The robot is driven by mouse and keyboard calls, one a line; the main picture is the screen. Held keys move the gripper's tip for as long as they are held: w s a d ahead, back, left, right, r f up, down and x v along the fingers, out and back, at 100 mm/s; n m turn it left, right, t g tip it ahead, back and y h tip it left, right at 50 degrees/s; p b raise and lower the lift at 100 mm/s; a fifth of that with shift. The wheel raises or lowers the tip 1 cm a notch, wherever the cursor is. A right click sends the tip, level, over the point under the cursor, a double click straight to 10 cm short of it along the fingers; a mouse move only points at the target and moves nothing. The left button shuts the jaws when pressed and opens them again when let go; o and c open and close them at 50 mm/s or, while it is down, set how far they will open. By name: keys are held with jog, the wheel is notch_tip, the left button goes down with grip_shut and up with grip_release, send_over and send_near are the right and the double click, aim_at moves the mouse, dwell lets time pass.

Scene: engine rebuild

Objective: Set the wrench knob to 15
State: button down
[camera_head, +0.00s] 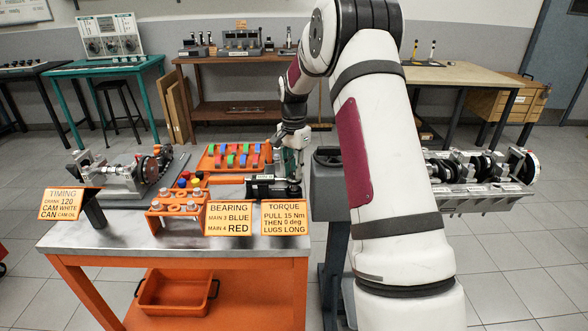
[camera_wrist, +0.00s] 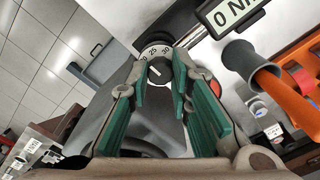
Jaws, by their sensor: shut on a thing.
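The wrench knob (camera_wrist: 157,52) is a round pale dial in the upper middle of the wrist view. Numbers run along its rim; they look like 20, 25 and 30, but are small. A dark mark shows on its face. My gripper (camera_wrist: 161,68) has its green fingers closed on both sides of the knob. A display (camera_wrist: 232,14) beside it reads 0 and part of a unit. In the head view, my gripper (camera_head: 293,150) is over the right end of the black wrench unit (camera_head: 272,187) on the bench. The knob is hidden there.
A sign (camera_head: 285,219) reads "TORQUE PULL 15 Nm THEN 0 deg LUGS LONG". An orange tray (camera_head: 208,163) with colored pieces lies behind the wrench unit. An orange rack (camera_head: 170,222) stands left. A grey engine stand (camera_head: 328,185) is close to the bench's right edge.

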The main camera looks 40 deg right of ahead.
jog(key=n, duration=0.5)
jog(key=shift+n, duration=0.3)
jog(key=n+p, duration=0.1)
jog(key=n, duration=0.4)
jog(key=shift+n, duration=0.4)
jog(key=c, duration=1.4)
grip_release()
jog(key=shift+c, duration=0.2)
jog(key=shift+r, duration=0.1)
notch_tip(320, 180, up, 12)
